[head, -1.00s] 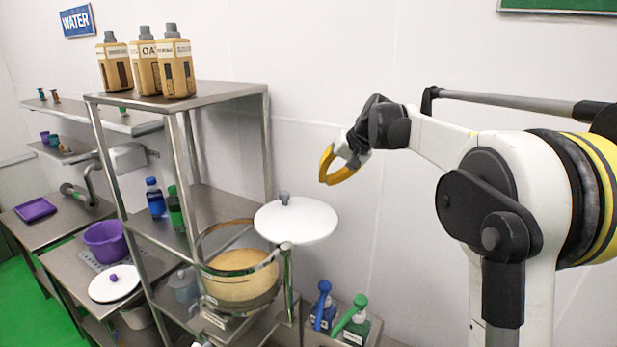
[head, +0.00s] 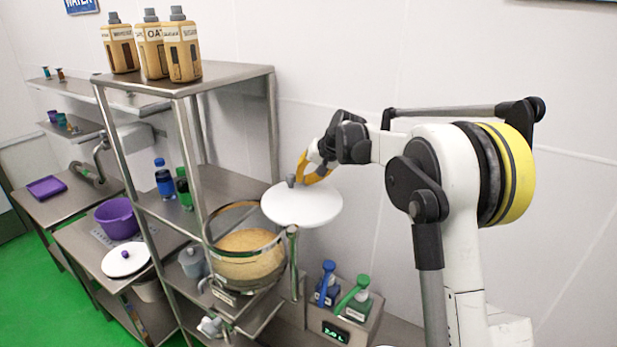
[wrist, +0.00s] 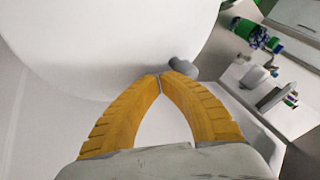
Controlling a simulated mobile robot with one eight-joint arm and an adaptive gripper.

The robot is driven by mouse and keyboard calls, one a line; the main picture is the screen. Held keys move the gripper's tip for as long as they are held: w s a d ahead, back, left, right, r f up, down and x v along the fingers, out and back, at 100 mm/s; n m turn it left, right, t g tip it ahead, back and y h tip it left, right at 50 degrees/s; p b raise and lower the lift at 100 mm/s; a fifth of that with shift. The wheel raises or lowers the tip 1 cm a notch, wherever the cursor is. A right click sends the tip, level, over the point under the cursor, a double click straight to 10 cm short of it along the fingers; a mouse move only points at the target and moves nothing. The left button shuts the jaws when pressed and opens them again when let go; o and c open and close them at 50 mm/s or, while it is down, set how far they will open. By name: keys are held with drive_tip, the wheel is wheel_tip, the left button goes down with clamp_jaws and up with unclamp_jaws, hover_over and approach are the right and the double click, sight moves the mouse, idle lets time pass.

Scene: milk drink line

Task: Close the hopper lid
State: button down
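The hopper (head: 247,266) is a round clear vessel with tan contents, and its top is open in the head view. Its white round lid (head: 308,208) lies level to the right of the hopper, near a metal post (head: 293,240) at the hopper's side. The lid's grey knob (head: 291,181) stands up from its top. My gripper (head: 304,176) is at the knob. In the wrist view the yellow fingertips (wrist: 160,76) meet with nothing visible between them. The knob (wrist: 183,68) is just beside them, to the right; I cannot tell whether they touch it.
A steel shelf (head: 238,75) with several tan bottles on top stands left of the lid. Blue (head: 327,284) and green (head: 355,298) bottles stand in a metal holder below. A white lid (head: 125,257) and purple bowl (head: 117,219) are at left.

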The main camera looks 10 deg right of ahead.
drive_tip(key=shift+a, duration=0.2)
drive_tip(key=shift+w+a+n, duration=0.25)
drive_tip(key=shift+a+n, duration=0.15)
drive_tip(key=shift+a, duration=0.1)
drive_tip(key=a+n+g+y+b, duration=0.25)
drive_tip(key=a+n, duration=0.45)
drive_tip(key=a, duration=0.4)
drive_tip(key=s+a+n+g+b, duration=0.2)
drive_tip(key=s+a+n+g, duration=0.2)
drive_tip(key=s+a, duration=0.5)
drive_tip(key=shift+a+n+g+y, duration=0.4)
drive_tip(key=shift+a+n, duration=0.4)
drive_tip(key=shift+a, duration=0.8)
drive_tip(key=shift+r, duration=0.1)
